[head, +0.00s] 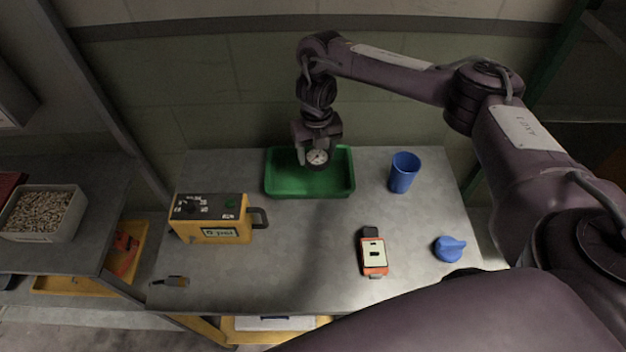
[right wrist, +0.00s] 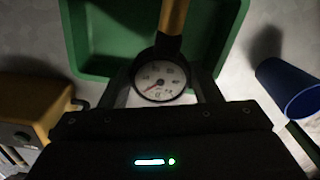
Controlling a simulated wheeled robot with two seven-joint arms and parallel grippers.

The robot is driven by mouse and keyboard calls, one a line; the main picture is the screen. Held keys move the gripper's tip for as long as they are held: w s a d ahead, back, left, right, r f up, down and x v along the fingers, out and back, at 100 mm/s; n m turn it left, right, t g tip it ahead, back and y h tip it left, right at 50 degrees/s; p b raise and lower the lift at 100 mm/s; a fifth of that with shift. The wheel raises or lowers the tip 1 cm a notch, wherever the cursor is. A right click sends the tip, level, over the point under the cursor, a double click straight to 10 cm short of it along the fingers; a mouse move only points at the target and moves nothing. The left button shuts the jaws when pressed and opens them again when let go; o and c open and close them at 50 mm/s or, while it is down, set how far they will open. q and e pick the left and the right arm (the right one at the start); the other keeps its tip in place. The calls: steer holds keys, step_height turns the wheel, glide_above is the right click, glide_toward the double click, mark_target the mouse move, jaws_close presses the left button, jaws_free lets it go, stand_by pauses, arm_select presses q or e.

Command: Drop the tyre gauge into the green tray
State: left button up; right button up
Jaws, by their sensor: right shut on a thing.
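The tyre gauge (head: 317,157) has a round white dial with a dark rim. My right gripper (head: 316,156) is shut on it, over the green tray (head: 340,190) at the back middle of the table. In the right wrist view the gauge's dial (right wrist: 160,81) sits between the fingers, with a yellow-brown stem (right wrist: 173,17) pointing away over the tray (right wrist: 85,45). The tray looks empty where it shows; part of its floor is hidden by the gripper and gauge. I cannot tell the exact height above the floor. My left gripper is not in view.
A blue cup (head: 404,173) stands right of the tray. A yellow box with a display (head: 212,219) stands left. An orange meter (head: 373,254), a blue lump (head: 449,249) and a small dark tool (head: 170,281) lie nearer the front. The table's middle is clear.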

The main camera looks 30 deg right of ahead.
steer(key=o, duration=0.9)
steer(key=shift+o, duration=0.9)
steer(key=shift+r, duration=0.1)
step_height(320, 180, up, 7)
steer(key=shift+f+p, duration=0.1)
steer(key=shift+p, duration=0.7)
steer(key=shift+r, duration=0.45)
